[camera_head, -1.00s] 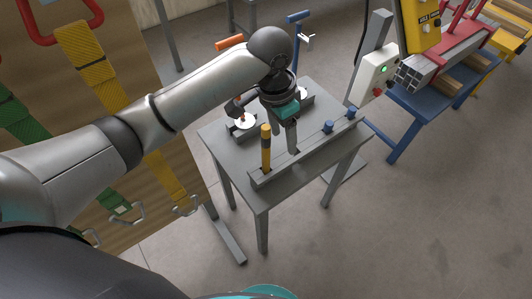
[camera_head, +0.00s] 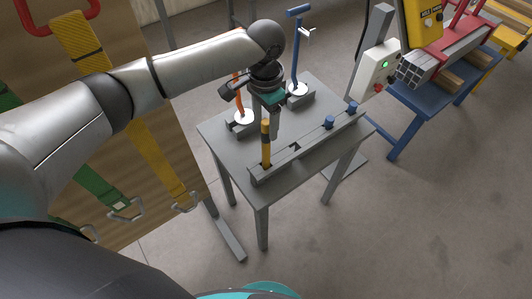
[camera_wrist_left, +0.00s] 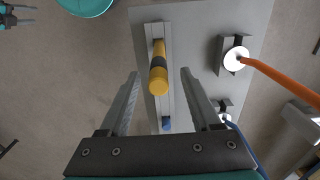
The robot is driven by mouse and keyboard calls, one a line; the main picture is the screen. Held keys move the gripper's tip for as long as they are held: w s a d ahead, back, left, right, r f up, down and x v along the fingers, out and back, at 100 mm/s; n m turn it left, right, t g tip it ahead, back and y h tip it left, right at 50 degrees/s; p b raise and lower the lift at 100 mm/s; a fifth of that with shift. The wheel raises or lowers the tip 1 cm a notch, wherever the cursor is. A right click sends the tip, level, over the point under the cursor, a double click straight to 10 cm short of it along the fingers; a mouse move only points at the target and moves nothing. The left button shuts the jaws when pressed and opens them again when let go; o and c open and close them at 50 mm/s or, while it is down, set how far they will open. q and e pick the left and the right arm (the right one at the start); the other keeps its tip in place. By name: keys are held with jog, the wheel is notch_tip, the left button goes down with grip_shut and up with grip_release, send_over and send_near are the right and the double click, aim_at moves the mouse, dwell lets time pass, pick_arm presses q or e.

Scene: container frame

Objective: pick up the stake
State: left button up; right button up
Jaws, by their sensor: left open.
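The stake (camera_head: 266,146) is yellow with a black band and stands upright in a slot of the grey rack (camera_head: 310,145) on the small grey table (camera_head: 222,134). In the left wrist view the stake (camera_wrist_left: 158,72) is seen from above, top end toward the camera. My left gripper (camera_head: 268,128) is above and just behind the stake in the head view. In the wrist view its two open fingers (camera_wrist_left: 159,74) lie either side of the stake, with gaps on both sides. I cannot tell the height between fingertips and stake top.
Two blue-topped pieces (camera_head: 328,123) stand farther right in the rack, with an empty slot between. Behind are an orange-handled tool (camera_head: 239,98) and a blue T-handled tool (camera_head: 296,52) on white discs. A strap-hung board (camera_head: 150,205) stands left of the table.

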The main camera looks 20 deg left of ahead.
aim_at(266, 137)
pick_arm(q)
notch_tip(266, 137, down, 6)
jog(key=shift+d+r+b, duration=0.1)
jog(key=shift+b, duration=0.3)
grip_shut()
dwell(0.4)
dwell(0.9)
